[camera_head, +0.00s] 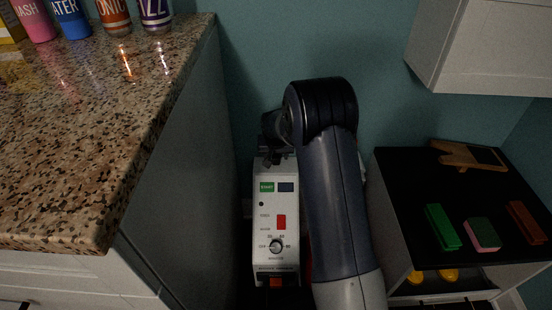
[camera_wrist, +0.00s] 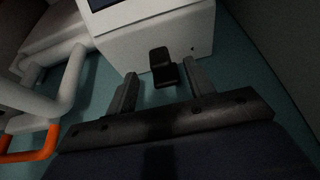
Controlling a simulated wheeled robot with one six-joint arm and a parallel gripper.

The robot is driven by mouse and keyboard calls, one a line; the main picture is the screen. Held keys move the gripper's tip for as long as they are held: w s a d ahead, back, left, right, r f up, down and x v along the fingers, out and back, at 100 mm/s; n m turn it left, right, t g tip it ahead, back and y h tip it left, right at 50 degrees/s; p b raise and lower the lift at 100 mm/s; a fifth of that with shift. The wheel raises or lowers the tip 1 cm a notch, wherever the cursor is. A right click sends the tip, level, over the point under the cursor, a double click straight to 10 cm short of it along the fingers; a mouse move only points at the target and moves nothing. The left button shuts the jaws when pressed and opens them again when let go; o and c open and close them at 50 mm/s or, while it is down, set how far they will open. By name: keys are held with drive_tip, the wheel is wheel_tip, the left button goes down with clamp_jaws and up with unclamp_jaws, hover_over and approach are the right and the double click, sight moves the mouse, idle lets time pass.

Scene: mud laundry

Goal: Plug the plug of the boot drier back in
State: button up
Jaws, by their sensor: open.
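The boot drier's white control box (camera_head: 275,215) stands in the gap beside the counter, with a green label, a dark display, a red switch and a knob. In the wrist view its white casing (camera_wrist: 150,35) fills the upper middle. A small black block, which looks like the plug (camera_wrist: 162,62), is in front of the casing's lower edge; I cannot tell whether it is seated in anything. My gripper (camera_wrist: 163,88) is open, its two fingers on either side of the black block and apart from it. In the head view my gripper (camera_head: 275,152) is at the box's top, partly hidden.
White tubes (camera_wrist: 70,85) with an orange end (camera_wrist: 30,155) lie at left in the wrist view. A granite counter (camera_head: 90,120) with several bottles is at left. A black-topped cabinet (camera_head: 400,190) with brushes is at right. A white wall cabinet (camera_head: 490,50) hangs above.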

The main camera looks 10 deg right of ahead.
sight(276, 158)
drive_tip(key=b+x, duration=0.1)
drive_tip(key=x, duration=0.3)
drive_tip(key=shift+w+d+f+b, duration=0.1)
drive_tip(key=shift+w+b, duration=0.05)
drive_tip(key=shift+b, duration=0.2)
drive_tip(key=c, duration=1.1)
drive_tip(key=shift+r+p, duration=0.6)
drive_tip(key=shift+p, duration=0.1)
wheel_tip(276, 158, up, 6)
drive_tip(key=p, duration=0.3)
drive_tip(key=s+a, duration=0.1)
drive_tip(key=s, duration=0.5)
drive_tip(key=s+a+p, duration=0.1)
drive_tip(key=s, duration=0.6)
drive_tip(key=s+a, duration=0.2)
drive_tip(key=s, duration=0.4)
drive_tip(key=shift+s, duration=0.35)
drive_tip(key=shift+w, duration=0.1)
